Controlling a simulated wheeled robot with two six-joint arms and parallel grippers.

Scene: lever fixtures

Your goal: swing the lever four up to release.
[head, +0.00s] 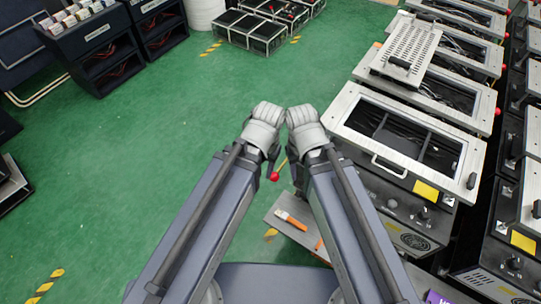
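A red ball knob (274,176) shows between my two forearms, just below the grippers in the picture. A short thin rod runs up from it to the right, behind my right arm. It looks like a lever end, but its fixture is hidden by my arms and I cannot tell its number. My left gripper (262,122) and my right gripper (304,124) are side by side, almost touching, above the knob in the picture. Their fingertips are hidden, so I cannot tell whether they are open or shut. Nothing shows held in either.
A row of metal-framed equipment cases (405,140) stands at the right. A low grey surface (270,217) with an orange-handled tool (290,220) lies beside my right arm. Black crates (252,30) and dark shelves (95,50) stand at the back.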

